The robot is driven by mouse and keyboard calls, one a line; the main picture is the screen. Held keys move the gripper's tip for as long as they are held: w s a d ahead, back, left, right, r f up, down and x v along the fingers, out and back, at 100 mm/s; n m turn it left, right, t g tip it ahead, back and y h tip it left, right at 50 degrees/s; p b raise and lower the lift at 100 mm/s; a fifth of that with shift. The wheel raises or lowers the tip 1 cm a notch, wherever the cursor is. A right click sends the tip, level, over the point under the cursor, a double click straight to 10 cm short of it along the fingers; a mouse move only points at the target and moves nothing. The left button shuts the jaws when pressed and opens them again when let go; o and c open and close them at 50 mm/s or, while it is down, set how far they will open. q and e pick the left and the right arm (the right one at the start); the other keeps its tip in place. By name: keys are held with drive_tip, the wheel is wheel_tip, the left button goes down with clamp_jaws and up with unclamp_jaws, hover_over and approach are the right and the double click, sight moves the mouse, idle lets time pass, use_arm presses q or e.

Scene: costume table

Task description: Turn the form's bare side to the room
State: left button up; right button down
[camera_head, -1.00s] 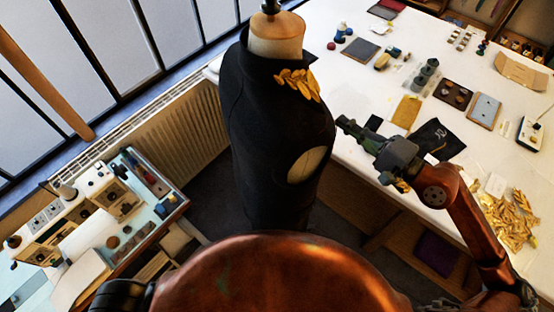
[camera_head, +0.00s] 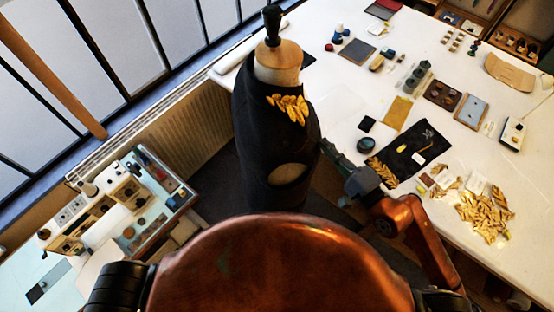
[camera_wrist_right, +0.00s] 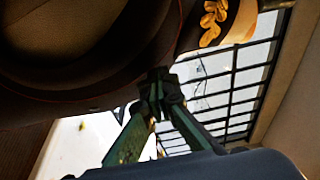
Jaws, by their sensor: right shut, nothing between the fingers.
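The dress form (camera_head: 278,66) stands upright beyond my copper body, with a pale neck and dark finial. It wears a black garment (camera_head: 262,125) with gold leaves (camera_head: 289,107) near the shoulder. A pale oval opening (camera_head: 289,174) low on the garment faces me. My right gripper (camera_head: 327,149) is shut and empty at the form's right side. In the right wrist view, its fingertips (camera_wrist_right: 158,84) meet at the dark edge of the form (camera_wrist_right: 110,85); whether they touch it is unclear. The gold leaves (camera_wrist_right: 213,21) show there too. My left gripper is out of view.
A white table (camera_head: 330,95) on the right bears a black cloth (camera_head: 413,148), loose gold leaves (camera_head: 485,212), trays and small tools. A bench with equipment (camera_head: 130,200) stands at the left.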

sight(311, 156)
drive_tip(key=shift+w, duration=0.1)
drive_tip(key=shift+s+a+m+t+h, duration=0.7)
drive_tip(key=shift+s+a+m+h, duration=0.25)
drive_tip(key=shift+s+a, duration=0.35)
drive_tip(key=shift+s+a+m+t+h+p, duration=0.45)
drive_tip(key=shift+s+a+h, duration=0.25)
drive_tip(key=shift+a+h, duration=0.2)
drive_tip(key=shift+d, duration=0.15)
drive_tip(key=shift+f, duration=0.1)
